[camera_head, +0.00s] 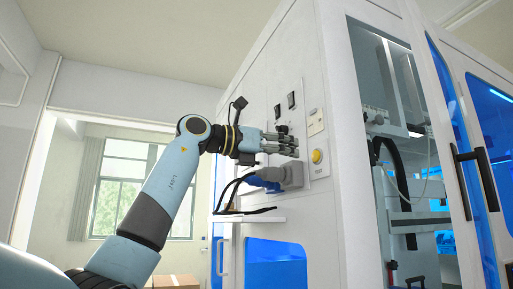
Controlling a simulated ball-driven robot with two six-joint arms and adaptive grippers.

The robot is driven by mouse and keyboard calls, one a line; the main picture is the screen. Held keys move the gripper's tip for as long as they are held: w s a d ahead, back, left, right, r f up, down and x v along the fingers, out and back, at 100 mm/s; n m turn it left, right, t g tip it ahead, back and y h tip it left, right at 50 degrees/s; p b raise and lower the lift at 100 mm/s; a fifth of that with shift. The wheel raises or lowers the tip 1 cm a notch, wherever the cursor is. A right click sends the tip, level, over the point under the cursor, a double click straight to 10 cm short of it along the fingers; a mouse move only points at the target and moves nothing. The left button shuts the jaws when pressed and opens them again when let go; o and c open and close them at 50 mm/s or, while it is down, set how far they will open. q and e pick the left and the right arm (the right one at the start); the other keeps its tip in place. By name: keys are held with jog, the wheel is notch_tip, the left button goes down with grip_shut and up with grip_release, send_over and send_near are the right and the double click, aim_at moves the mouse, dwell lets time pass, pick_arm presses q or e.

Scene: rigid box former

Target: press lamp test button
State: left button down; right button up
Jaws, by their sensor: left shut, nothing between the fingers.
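My left gripper (294,146) is shut and empty, its fingers pointing right at the white side panel (262,95) of the machine. A round yellow button (316,156) on a light plate with a small label sits just right of and slightly below the fingertips. I cannot read the label, so I cannot tell whether it is the lamp test button. There is a small gap in the picture between fingertips and button. Two black switches (291,100) are above the gripper, and a small dark knob (283,129) shows just over the fingers. My right gripper is out of view.
A blue plug (264,178) with black cables sits in a grey socket housing (291,175) right below the gripper. A white ledge (248,217) juts out lower down. The machine's open doorway, with black door handles (487,180), is at right. Cardboard boxes (176,282) stand at back left.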

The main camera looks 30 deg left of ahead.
pick_arm(q)
jog(key=b+v, duration=0.2)
jog(key=v, duration=0.5)
jog(key=shift+a+f+b, duration=0.25)
jog(key=shift+a+b, duration=0.1)
jog(key=shift+a, duration=0.1)
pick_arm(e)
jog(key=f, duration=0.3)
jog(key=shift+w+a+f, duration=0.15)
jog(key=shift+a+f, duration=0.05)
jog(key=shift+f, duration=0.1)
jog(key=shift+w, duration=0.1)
